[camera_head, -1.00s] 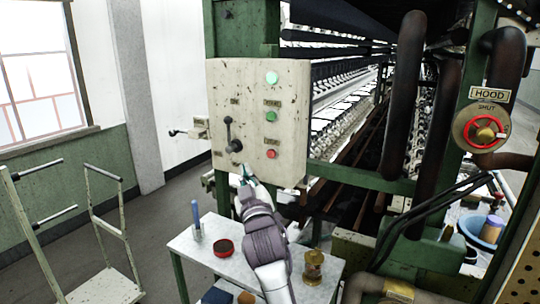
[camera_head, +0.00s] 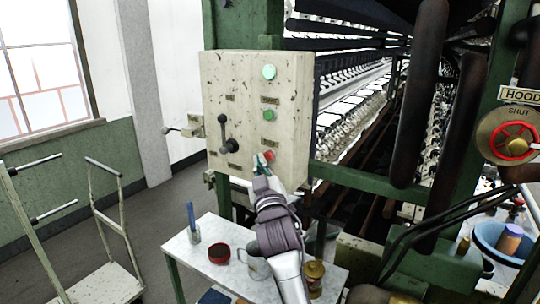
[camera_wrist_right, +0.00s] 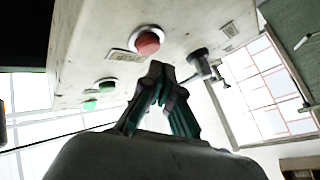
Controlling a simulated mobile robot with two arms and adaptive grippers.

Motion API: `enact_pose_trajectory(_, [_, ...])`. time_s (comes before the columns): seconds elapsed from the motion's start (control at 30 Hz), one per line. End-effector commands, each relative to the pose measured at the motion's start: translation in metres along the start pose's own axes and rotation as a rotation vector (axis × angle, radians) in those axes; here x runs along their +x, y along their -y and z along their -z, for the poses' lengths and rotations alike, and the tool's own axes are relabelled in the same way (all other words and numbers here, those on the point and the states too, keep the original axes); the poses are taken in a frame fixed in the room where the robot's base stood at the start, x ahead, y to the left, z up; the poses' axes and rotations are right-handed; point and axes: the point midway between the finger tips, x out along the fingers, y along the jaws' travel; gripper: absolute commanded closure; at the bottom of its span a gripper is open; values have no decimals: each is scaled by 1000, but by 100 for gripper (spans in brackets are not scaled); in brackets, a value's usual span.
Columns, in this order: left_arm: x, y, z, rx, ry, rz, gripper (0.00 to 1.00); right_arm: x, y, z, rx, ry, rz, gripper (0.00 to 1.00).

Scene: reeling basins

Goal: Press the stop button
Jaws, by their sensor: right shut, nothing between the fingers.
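The red stop button (camera_head: 269,156) sits low on the right part of the cream control panel (camera_head: 222,90), below a green button (camera_head: 268,115) and a green lamp (camera_head: 269,72). My right gripper (camera_head: 260,163) is shut and empty, its tips just left of and slightly below the red button in the head view. In the right wrist view the red button (camera_wrist_right: 148,41) shows just beyond the shut fingertips (camera_wrist_right: 158,68), with a gap in the picture; I cannot tell whether they touch the panel. My left gripper is not in view.
A black lever (camera_head: 225,135) is on the panel, left of the buttons. Below stands a small table (camera_head: 190,256) with a blue-handled tool (camera_head: 193,222), a red tin (camera_head: 219,253) and a brass item (camera_head: 314,277). A cart (camera_head: 105,285) stands at left.

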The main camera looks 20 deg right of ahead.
Motion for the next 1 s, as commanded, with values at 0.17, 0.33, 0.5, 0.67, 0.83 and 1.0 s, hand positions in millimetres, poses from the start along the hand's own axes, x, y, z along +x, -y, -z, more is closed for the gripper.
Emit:
enact_pose_trajectory(0.17, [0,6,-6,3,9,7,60,0,0,0,0,0,0,100])
enact_pose_trajectory(0.33, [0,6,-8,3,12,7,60,0,0,0,0,0,0,100])
enact_pose_trajectory(0.5, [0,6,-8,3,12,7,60,0,0,0,0,0,0,100])
enact_pose_trajectory(0.67, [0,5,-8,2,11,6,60,0,0,0,0,0,0,100])
enact_pose_trajectory(0.83, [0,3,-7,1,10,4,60,0,0,0,1,0,0,100])
enact_pose_trajectory(1.0, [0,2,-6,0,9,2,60,0,0,0,1,0,0,100])
